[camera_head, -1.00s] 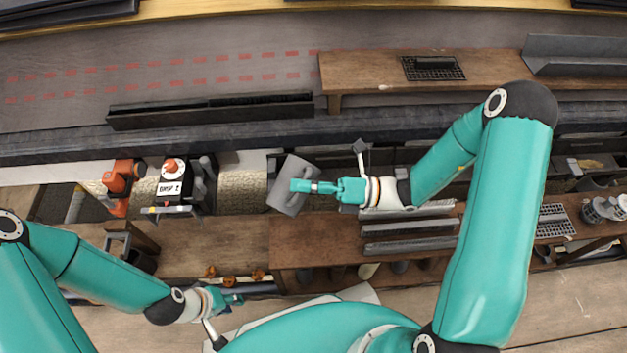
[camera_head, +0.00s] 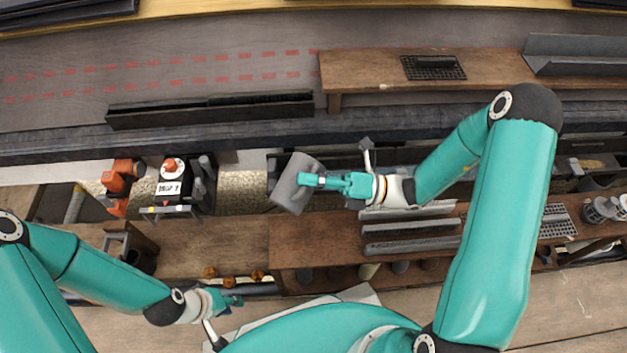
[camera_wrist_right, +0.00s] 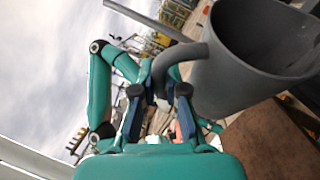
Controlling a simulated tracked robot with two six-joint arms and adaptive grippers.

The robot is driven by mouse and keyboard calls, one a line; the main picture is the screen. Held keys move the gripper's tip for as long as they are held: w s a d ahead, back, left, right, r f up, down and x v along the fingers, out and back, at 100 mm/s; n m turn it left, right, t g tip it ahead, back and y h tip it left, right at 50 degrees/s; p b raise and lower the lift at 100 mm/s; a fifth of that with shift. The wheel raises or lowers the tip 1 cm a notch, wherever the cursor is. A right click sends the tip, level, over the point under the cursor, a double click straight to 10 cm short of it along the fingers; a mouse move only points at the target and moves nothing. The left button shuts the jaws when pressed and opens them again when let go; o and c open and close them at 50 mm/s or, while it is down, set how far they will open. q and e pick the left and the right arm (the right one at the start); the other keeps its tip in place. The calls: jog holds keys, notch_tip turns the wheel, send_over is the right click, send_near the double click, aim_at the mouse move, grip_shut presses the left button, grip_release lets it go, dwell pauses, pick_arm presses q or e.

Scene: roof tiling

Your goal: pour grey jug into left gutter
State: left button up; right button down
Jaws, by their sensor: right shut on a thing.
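The grey jug (camera_head: 288,185) is in the middle of the head view, in front of the long dark eave. My right gripper (camera_head: 309,180) is shut on its handle from the right. In the right wrist view the jug (camera_wrist_right: 228,75) shows its wide open mouth, and its curved handle (camera_wrist_right: 180,52) passes between my fingers (camera_wrist_right: 160,92). The inside is dark; I cannot see any contents. A long black trough (camera_head: 160,118), seemingly the left gutter, lies beyond the jug to the left, apart from it. My left gripper (camera_head: 232,301) is low at the left, its fingers too small to judge.
An orange tool (camera_head: 118,183) and a labelled box (camera_head: 172,188) stand left of the jug. A wooden bench (camera_head: 215,248) runs in front, with several grey strips (camera_head: 410,247) at right. A wooden shelf (camera_head: 365,72) with a grate and another grey trough (camera_head: 575,68) lie at the back right.

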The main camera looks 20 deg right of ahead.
jog(key=shift+s+d, duration=0.1)
jog(key=shift+d, duration=0.15)
jog(key=shift+d+f+m, duration=0.1)
jog(key=shift+d+m, duration=0.2)
jog(key=shift+d, duration=0.1)
jog(key=shift+d+f+m+t+b, duration=0.1)
jog(key=shift+d+m+t+b, duration=0.2)
jog(key=shift+b, duration=0.3)
jog(key=shift+s+a+r+y+p, duration=0.1)
jog(key=shift+a+r+y+p, duration=0.1)
jog(key=shift+y+p, duration=0.1)
jog(key=shift+d+r+m+t+p, duration=0.15)
jog(key=shift+m+t+p, duration=0.15)
jog(key=shift+m+p, duration=0.25)
jog(key=shift+w+d+r+m+t+p, duration=0.25)
jog(key=shift+w+m+t+p, duration=0.1)
jog(key=shift+m+p, duration=0.3)
jog(key=shift+w+d+r+m+t+p, duration=0.2)
jog(key=shift+w+m+t+p, duration=0.15)
jog(key=shift+m+p, duration=0.25)
